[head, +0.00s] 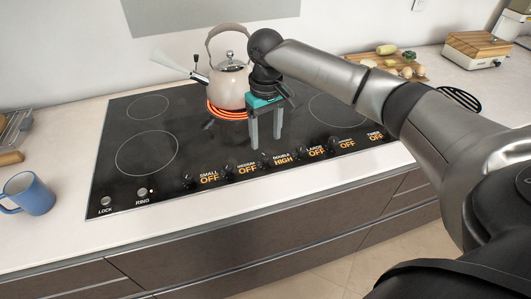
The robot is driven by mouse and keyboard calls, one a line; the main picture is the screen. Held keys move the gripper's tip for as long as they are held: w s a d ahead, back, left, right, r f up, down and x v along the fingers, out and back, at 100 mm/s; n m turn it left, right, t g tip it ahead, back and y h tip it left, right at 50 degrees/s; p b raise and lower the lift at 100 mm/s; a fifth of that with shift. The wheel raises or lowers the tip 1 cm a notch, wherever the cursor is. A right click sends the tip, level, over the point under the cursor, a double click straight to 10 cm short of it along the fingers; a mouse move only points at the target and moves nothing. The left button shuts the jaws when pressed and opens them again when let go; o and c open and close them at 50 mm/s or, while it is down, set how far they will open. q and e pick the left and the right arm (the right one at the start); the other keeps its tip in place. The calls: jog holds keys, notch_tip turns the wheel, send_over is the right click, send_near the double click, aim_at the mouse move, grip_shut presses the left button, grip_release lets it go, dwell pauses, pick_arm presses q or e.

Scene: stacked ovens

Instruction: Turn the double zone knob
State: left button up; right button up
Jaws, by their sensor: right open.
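The double zone knob (266,161) is a small dark knob on the front strip of the black cooktop (215,145). The orange label beside it reads DOUBLE HIGH. My right gripper (266,143) points down just behind and above this knob, with its two grey fingers apart and nothing seen between them. I cannot tell whether a finger touches the knob. A beige kettle (230,88) stands on a glowing red burner (216,109) behind the gripper. My left gripper is not in view.
The other labels along the strip, small, medium, large and timer among them, read OFF. A blue mug (31,195) stands at the left. A wooden board (385,70) with food lies at the back right. My right arm crosses over the cooktop's right side.

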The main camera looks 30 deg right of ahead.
aim_at(266, 155)
notch_tip(266, 155, down, 6)
jog(key=shift+f+b, duration=0.1)
jog(key=shift+b, duration=0.35)
jog(key=shift+c, duration=0.2)
grip_shut()
